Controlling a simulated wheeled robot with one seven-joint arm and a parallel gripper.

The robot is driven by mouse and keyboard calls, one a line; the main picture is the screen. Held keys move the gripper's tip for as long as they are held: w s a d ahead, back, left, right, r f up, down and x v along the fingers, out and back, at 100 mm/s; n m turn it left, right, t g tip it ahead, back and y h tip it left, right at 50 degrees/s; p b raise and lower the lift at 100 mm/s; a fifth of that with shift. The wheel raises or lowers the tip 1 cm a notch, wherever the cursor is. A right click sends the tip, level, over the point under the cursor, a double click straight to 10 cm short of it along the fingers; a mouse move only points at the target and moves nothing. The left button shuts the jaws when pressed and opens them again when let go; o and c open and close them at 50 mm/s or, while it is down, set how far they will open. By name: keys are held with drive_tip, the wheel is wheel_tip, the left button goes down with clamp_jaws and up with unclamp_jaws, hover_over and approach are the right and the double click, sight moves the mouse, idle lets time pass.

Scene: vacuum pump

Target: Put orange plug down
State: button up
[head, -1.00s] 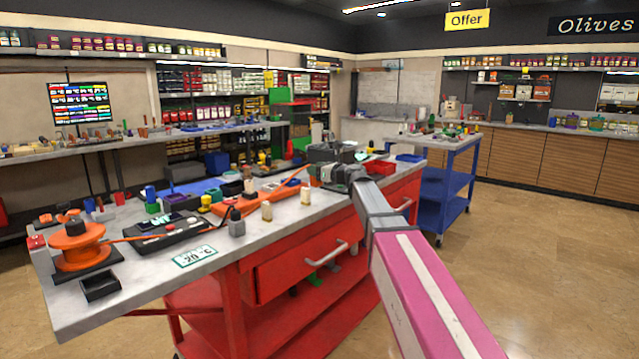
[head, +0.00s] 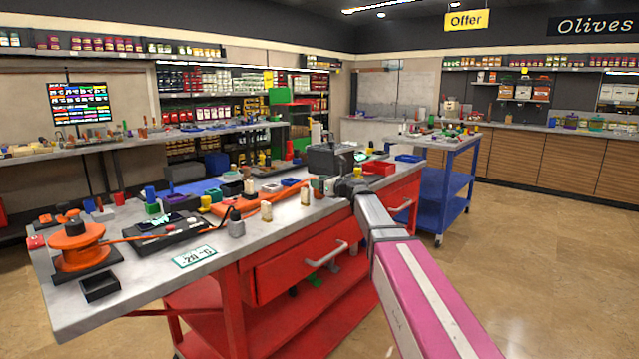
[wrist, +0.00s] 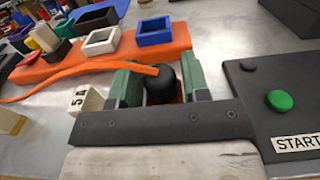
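The orange plug (wrist: 179,88) has an orange body and a round black top, with an orange cable running into it from the left. My gripper (wrist: 163,92) has green fingers on either side of the plug in the wrist view; they appear closed against its orange body. The plug's lower end is hidden by the gripper's dark bar, so I cannot tell whether it touches the table. In the head view my gripper (head: 318,187) is low over the red workbench's grey top (head: 150,278), near its right side.
An orange tray (wrist: 75,68) with small bins lies behind the plug. A cream block (wrist: 88,102) stands left of my gripper. A black box with a green button (wrist: 280,101) and START label is close on the right. An orange cable reel (head: 78,240) stands at the left.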

drive_tip(key=o, duration=0.3)
drive_tip(key=shift+r, duration=0.15)
drive_tip(key=v, duration=1.2)
drive_tip(key=s+d+f+n+g+h, duration=0.15)
drive_tip(key=s+f+n, duration=0.3)
drive_tip(key=f, duration=0.45)
drive_tip(key=s+d+f+n+g+h, duration=0.1)
drive_tip(key=s+f+n+g+h, duration=0.3)
drive_tip(key=f, duration=0.5)
drive_tip(key=s+d+f+n+g+h, duration=0.1)
drive_tip(key=s+f+n+h, duration=0.1)
drive_tip(key=s+f+n, duration=0.35)
drive_tip(key=s+d+f+n+g+h, duration=0.2)
drive_tip(key=s+d+f+n, duration=0.3)
drive_tip(key=f, duration=0.3)
drive_tip(key=s+d+f+n+g+h, duration=0.2)
drive_tip(key=s+d+f+n+h, duration=0.2)
drive_tip(key=s+d+f+n, duration=0.1)
wheel_tip(320, 180, down, 3)
drive_tip(key=s+n, duration=0.1)
drive_tip(key=s, duration=0.1)
drive_tip(key=shift+s+d+n+h, duration=0.25)
drive_tip(key=shift+s+n+h, duration=0.05)
drive_tip(key=shift+s+h, duration=0.05)
